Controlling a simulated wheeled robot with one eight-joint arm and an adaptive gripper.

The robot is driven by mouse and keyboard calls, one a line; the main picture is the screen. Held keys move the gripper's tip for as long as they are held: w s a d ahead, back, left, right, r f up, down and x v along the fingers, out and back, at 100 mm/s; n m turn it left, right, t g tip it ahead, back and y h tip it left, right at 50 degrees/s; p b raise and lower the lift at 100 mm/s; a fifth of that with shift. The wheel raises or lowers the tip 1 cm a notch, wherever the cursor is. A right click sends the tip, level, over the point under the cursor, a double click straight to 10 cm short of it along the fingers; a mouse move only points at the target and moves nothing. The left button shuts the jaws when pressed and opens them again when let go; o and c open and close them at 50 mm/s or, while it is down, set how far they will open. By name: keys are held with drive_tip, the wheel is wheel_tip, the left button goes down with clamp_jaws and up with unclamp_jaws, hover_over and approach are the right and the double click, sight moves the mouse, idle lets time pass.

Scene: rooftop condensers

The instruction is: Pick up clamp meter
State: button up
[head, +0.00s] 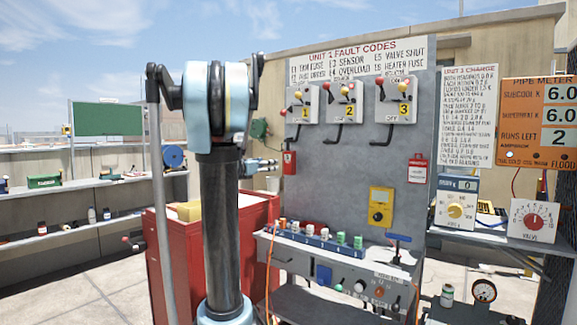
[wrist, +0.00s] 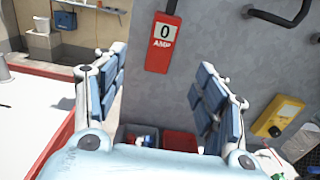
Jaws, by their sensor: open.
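The clamp meter (wrist: 162,42) is a red, flat, upright body with a pale display reading 0 and the word AMP. It hangs against the grey panel, and its top is cut off in the wrist view. It appears small in the head view (head: 289,162), at the panel's left edge. My gripper (wrist: 163,65) is open, with its padded blue fingers apart on either side of the meter in the picture. Nothing is between the pads. In the head view my gripper (head: 265,164) is just left of the meter, partly hidden behind my arm.
The grey panel (head: 330,190) carries three numbered lever switches (head: 345,100) above and a yellow box (head: 380,207) lower right. A workbench (head: 300,250) with coloured fittings stands below. A red cabinet (head: 260,225) is at left.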

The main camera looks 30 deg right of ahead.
sight(287, 162)
drive_tip(key=x, duration=1.1)
drive_tip(key=shift+d, duration=0.3)
drive_tip(key=shift+f+x, duration=0.15)
drive_tip(key=shift+x, duration=1.25)
drive_tip(key=shift+f+x, duration=0.1)
drive_tip(key=shift+x, duration=1.3)
drive_tip(key=shift+s, duration=0.1)
drive_tip(key=c, duration=1.3)
